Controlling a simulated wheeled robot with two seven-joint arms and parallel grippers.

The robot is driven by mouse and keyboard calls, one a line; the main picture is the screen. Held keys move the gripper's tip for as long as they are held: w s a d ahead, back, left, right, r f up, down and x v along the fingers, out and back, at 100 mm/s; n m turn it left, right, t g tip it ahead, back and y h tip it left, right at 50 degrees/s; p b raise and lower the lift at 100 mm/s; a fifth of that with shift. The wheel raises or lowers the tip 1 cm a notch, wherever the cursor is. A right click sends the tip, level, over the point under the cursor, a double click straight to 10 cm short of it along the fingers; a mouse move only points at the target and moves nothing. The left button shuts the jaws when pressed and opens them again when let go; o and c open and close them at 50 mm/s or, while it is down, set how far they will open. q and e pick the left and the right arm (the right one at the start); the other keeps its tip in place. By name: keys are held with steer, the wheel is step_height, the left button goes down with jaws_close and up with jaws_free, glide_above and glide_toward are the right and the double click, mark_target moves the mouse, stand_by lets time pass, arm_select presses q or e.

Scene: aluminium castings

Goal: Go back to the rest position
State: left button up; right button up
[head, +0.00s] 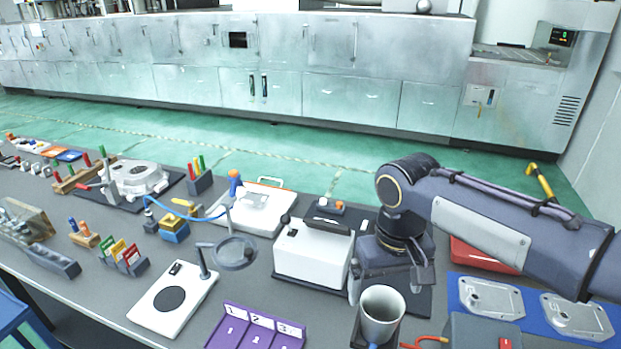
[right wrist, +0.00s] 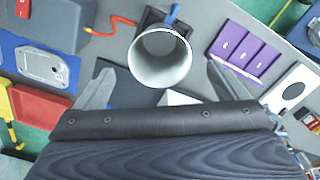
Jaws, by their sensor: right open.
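My right arm comes in from the right in the head view, with its elbow-like joint bent down over the table. My right gripper (head: 388,278) points down just behind a grey cup (head: 382,313). In the right wrist view the two fingers of the right gripper (right wrist: 160,85) are spread wide with nothing held between them. The cup also shows in the right wrist view (right wrist: 160,58), upright, beyond the fingers; I cannot tell whether a finger touches it. My left gripper is not in view.
A white box-shaped device (head: 312,255) stands close left of the gripper. A purple numbered tray (head: 232,330), a magnifier (head: 234,252) and a white plate with a black disc (head: 150,310) lie further left. A blue mat (head: 530,300) with metal castings and a red tray (head: 485,255) lie right.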

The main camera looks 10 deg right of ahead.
steer(key=s+f+m+t+y, duration=0.1)
steer(key=s+f+t+y, duration=0.2)
steer(key=s, duration=0.8)
step_height(320, 180, down, 3)
steer(key=a+t, duration=0.1)
steer(key=t, duration=0.1)
steer(key=shift+s+r+t+y, duration=0.15)
steer(key=shift+s+t+y, duration=0.15)
steer(key=shift+s+y, duration=0.1)
